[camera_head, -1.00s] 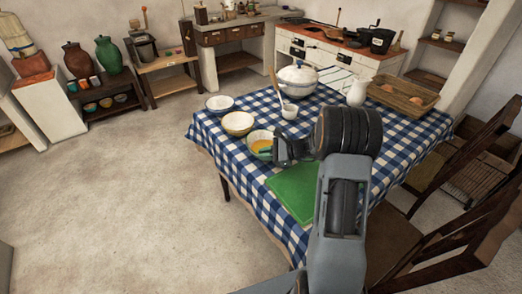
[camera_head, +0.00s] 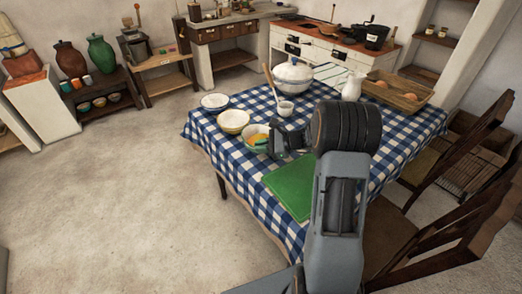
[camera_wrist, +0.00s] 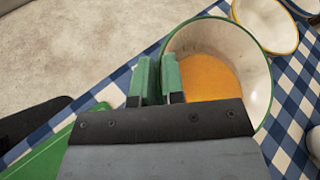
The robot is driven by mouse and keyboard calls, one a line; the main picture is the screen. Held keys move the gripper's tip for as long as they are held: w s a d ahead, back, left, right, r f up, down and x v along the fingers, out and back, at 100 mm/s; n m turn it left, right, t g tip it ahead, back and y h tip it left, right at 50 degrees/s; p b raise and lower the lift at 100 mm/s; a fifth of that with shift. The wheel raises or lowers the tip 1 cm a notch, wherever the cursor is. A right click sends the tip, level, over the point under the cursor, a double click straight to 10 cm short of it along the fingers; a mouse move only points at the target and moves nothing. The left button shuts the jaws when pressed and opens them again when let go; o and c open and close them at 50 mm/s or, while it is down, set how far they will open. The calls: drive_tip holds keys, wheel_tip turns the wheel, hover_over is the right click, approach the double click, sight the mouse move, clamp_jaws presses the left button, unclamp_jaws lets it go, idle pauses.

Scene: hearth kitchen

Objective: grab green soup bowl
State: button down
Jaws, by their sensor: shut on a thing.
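The green soup bowl (camera_head: 251,147), pale inside with a green rim and orange soup, is at the near left part of the checked table. In the wrist view its pale inner wall (camera_wrist: 205,40) and soup fill the upper middle. My gripper (camera_head: 270,143) is at the bowl's right side in the head view. In the wrist view the two green-tipped fingers (camera_wrist: 158,76) are close together at the bowl's left edge, shut on its wall, one on each side. Whether the bowl touches the table is hard to tell.
A yellow-rimmed bowl (camera_head: 233,121) and a blue-rimmed bowl (camera_head: 215,102) stand close behind. A white cup (camera_head: 285,109), white tureen (camera_head: 293,77), pitcher (camera_head: 352,87) and basket (camera_head: 398,97) are farther back. A green board (camera_head: 290,188) lies nearer. Chairs (camera_head: 455,215) stand at right.

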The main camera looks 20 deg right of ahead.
drive_tip(key=shift+w+r, duration=0.15)
drive_tip(key=shift+r, duration=0.45)
drive_tip(key=w+d+r+p, duration=0.1)
drive_tip(key=w+r, duration=0.8)
drive_tip(key=w, duration=0.4)
drive_tip(key=shift+w+d+r+p, duration=0.15)
drive_tip(key=shift+w+r+p, duration=0.05)
drive_tip(key=shift+w+p, duration=0.1)
idle(1.9)
